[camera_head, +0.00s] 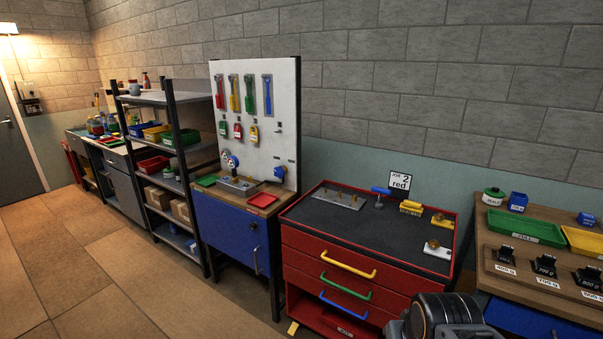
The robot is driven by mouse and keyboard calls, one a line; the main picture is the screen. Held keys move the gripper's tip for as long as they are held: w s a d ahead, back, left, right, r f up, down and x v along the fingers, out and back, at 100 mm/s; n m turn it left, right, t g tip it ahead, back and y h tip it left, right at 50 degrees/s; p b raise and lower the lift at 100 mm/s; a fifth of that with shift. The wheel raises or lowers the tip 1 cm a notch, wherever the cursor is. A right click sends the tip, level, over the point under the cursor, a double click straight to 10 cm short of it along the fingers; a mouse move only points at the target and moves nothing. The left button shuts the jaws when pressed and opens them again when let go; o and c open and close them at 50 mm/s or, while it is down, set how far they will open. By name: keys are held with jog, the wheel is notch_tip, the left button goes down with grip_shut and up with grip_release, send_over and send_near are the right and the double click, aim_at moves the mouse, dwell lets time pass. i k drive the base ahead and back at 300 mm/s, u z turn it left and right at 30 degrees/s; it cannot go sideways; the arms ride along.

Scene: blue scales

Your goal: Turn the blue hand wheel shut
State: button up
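The blue workbench (232,230) stands left of the red cabinet, with a tall white pegboard behind it. A small round blue part (280,172) is at the right of this bench, in front of the board; it may be the hand wheel, but it is too small to tell. Another blue and white round part (233,161) sits by the board further left, above a grey metal block (238,185). Whether either is open or shut cannot be told. A dark part of my arm shows at the bottom edge, far right of both; my gripper's fingers are not visible.
The red cabinet (340,250) stands between my arm and the blue bench, with tools, a blue T-shaped handle (381,191) and a sign (400,182) on top. A scale bench (540,265) is at right. A dark shelf (180,150) stands left. The floor at left is clear.

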aim_at(279, 172)
jog(key=u, duration=0.7)
jog(key=i, duration=1.75)
jog(key=u, duration=0.8)
jog(key=i, duration=0.6)
